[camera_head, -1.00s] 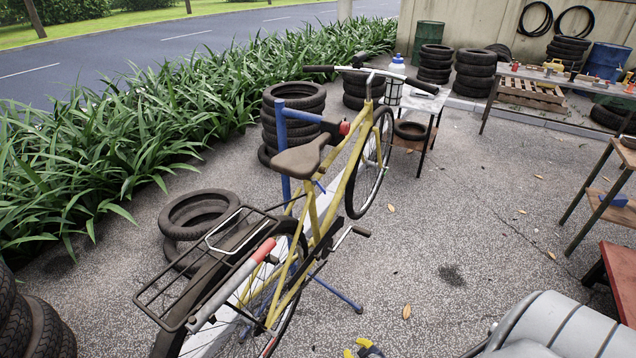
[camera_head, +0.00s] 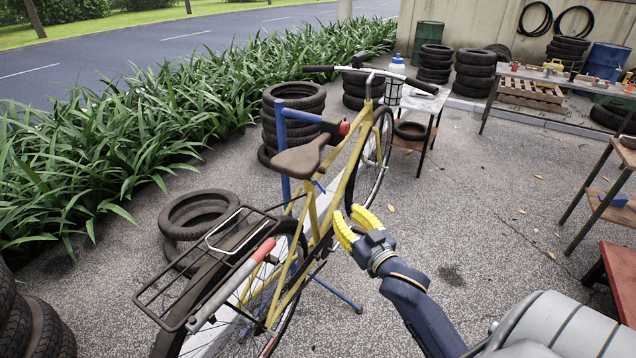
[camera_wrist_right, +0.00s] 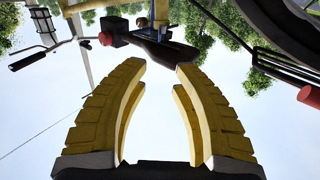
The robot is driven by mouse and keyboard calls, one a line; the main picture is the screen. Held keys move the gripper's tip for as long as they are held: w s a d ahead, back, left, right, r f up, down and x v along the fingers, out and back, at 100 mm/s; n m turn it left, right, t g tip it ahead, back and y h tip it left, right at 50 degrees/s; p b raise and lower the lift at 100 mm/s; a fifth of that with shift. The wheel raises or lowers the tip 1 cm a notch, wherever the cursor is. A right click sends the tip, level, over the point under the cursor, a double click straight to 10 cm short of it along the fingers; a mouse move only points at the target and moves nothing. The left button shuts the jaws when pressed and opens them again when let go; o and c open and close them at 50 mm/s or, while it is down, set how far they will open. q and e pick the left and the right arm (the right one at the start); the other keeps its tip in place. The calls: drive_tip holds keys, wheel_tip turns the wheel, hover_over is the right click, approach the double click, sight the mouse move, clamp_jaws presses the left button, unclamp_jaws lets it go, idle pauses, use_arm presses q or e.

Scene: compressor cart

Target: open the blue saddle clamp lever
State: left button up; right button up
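The yellow bicycle (camera_head: 313,207) stands upright on a blue repair stand (camera_head: 285,140). A small blue lever (camera_head: 319,187) shows below the brown saddle (camera_head: 302,156) by the seat post; I cannot tell its exact angle. My right gripper (camera_head: 347,211), with yellow fingers, is open and empty, just right of the frame and a little lower than the lever in the picture. In the right wrist view the open fingers (camera_wrist_right: 160,66) point toward the dark saddle (camera_wrist_right: 155,46), with clear space between them. The lever is not clear there. My left gripper is not in view.
The rear rack (camera_head: 205,262) with a red-ended bar lies left of my right gripper. Tyre stacks (camera_head: 292,105) stand behind the bicycle. A small table (camera_head: 425,105) is beyond the front wheel. The paved ground to the right is mostly clear.

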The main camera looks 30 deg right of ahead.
sight(318, 182)
drive_tip(key=w, duration=0.5)
drive_tip(key=w+d, duration=0.1)
drive_tip(key=w, duration=0.5)
drive_tip(key=w+d, duration=0.1)
drive_tip(key=w, duration=0.5)
drive_tip(key=shift+w+f, duration=0.2)
drive_tip(key=shift+f, duration=0.05)
drive_tip(key=shift+o, duration=0.3)
drive_tip(key=shift+a, duration=0.1)
clamp_jaws()
